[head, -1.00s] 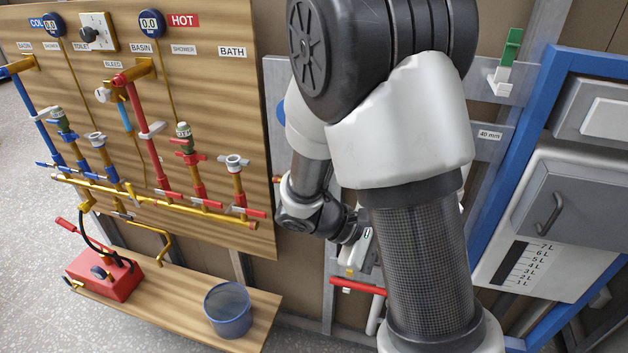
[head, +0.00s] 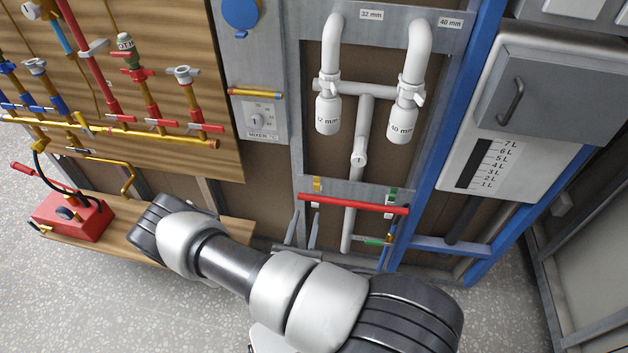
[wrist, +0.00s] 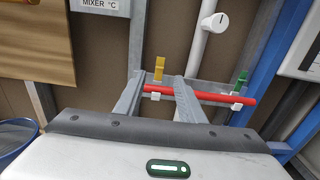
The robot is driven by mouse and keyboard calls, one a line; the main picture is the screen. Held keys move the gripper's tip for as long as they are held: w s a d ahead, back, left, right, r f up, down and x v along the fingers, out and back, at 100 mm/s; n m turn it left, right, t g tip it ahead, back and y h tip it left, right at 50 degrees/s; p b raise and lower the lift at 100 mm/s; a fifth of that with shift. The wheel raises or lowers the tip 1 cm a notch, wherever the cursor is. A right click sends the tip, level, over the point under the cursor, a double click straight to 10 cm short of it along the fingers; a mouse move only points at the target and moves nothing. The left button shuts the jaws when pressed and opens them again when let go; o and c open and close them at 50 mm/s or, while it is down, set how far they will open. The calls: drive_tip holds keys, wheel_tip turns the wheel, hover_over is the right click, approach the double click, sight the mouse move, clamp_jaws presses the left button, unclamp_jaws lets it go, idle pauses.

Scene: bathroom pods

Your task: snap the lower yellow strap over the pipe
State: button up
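The red pipe (head: 353,204) runs level across the lower metal frame; it also crosses the wrist view (wrist: 200,95), resting in white clips. The yellow strap (wrist: 159,68) stands upright above the pipe's left part, not lying over it; in the head view it is a small yellow tab (head: 317,184). A green strap (wrist: 240,82) stands up near the right end. My gripper (wrist: 159,77) is open and empty, its two grey fingers apart with the yellow strap showing between their tips. In the head view my gripper (head: 303,213) is below the pipe's left end. Contact cannot be told.
White waste pipes (head: 362,130) hang above and behind the red pipe. A blue upright (head: 440,140) and a white tank (head: 500,125) stand right. A wooden bench (head: 120,240) with a red pump (head: 70,217) is left. A blue bucket (wrist: 15,138) shows left in the wrist view.

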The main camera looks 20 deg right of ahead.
sight(317, 178)
drive_tip(key=b+x, duration=0.1)
drive_tip(key=x, duration=1.6)
drive_tip(key=shift+s+d, duration=0.1)
clamp_jaws()
